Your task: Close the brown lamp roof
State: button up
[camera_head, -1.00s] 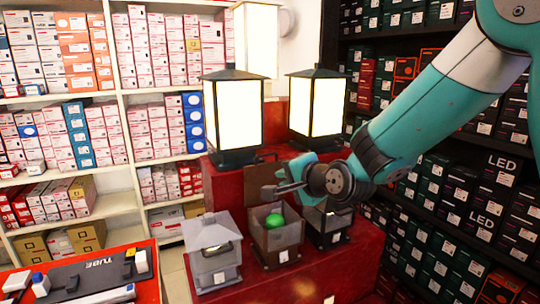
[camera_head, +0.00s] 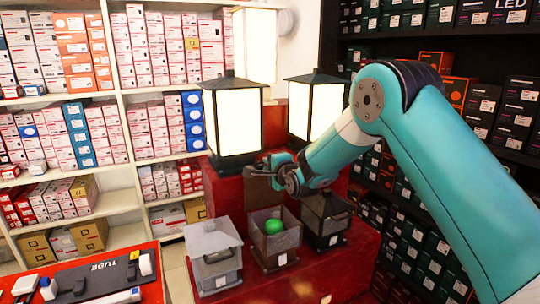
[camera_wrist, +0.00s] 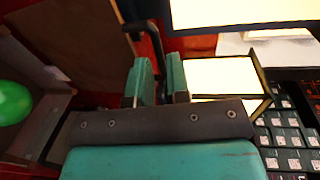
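The brown lamp (camera_head: 275,247) is the middle of three small lamps on the red steps, with a green ball (camera_head: 274,226) in its open top. In the wrist view, a brown panel (camera_wrist: 75,45), apparently its raised roof, fills the upper left. A dark, bent handle (camera_wrist: 146,32) runs down beside this panel. My gripper (camera_head: 262,170) is above and behind the brown lamp. In the wrist view, its two teal fingers (camera_wrist: 160,82) stand close on either side of the handle; firm contact cannot be told. The green ball (camera_wrist: 12,102) shows at the left edge.
A grey lamp (camera_head: 213,258) stands left of the brown one, and a black lamp (camera_head: 327,220) stands right. Two tall lit lanterns, a left one (camera_head: 238,120) and a right one (camera_head: 314,108), stand behind on the red steps. Boxed shelves line the back and right.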

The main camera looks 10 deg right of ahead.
jog(key=shift+p+x, duration=0.5)
jog(key=shift+x, duration=1.4)
jog(key=shift+c, duration=0.5)
